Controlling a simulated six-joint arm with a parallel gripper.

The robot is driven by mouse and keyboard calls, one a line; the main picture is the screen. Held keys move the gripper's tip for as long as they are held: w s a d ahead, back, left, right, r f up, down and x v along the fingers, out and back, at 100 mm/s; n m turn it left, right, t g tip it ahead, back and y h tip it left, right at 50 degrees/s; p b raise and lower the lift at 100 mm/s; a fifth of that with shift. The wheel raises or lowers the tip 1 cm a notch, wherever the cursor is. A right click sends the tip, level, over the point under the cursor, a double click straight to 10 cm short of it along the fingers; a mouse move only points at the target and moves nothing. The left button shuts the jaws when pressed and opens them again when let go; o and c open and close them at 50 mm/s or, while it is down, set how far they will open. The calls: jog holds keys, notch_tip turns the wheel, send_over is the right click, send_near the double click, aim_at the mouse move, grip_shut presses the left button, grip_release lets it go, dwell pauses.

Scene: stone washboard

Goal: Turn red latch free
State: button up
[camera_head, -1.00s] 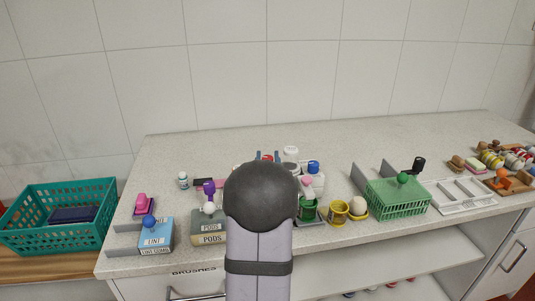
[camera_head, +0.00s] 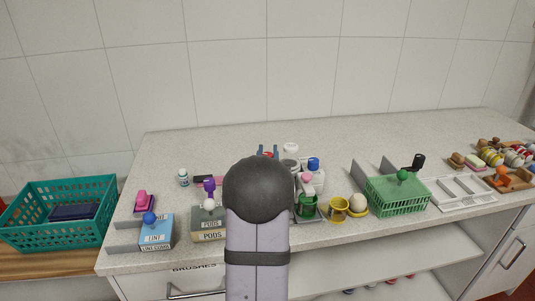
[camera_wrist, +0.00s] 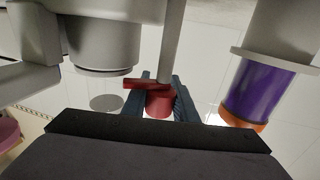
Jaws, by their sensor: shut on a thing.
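The red latch (camera_wrist: 158,101) shows in the wrist view as a short red knob with a flat red arm reaching to the left. My gripper (camera_wrist: 166,98) has one blue finger on each side of the knob and is shut on it. A thin grey rod crosses in front of part of the latch. In the head view my gripper (camera_head: 268,150) shows as two blue fingertips beyond my dark round wrist, with a little red (camera_head: 267,154) between them. My wrist hides most of the latch there, and how far it is turned cannot be told.
In the wrist view a grey cylinder (camera_wrist: 103,45) hangs close at left and a purple cylinder with an orange end (camera_wrist: 262,90) at right. In the head view a white holder (camera_head: 313,179) stands right of my wrist, and a blue box (camera_head: 156,232) stands left.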

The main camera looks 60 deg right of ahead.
jog(key=shift+s+d+m+g+h+b, duration=0.1)
jog(key=shift+m+g+h+b, duration=0.35)
jog(key=shift+g, duration=0.25)
jog(key=o, duration=0.8)
jog(key=shift+c, duration=0.2)
jog(key=shift+s, duration=0.1)
jog(key=b+v, duration=0.1)
jog(key=v, duration=0.6)
jog(key=shift+b, duration=0.35)
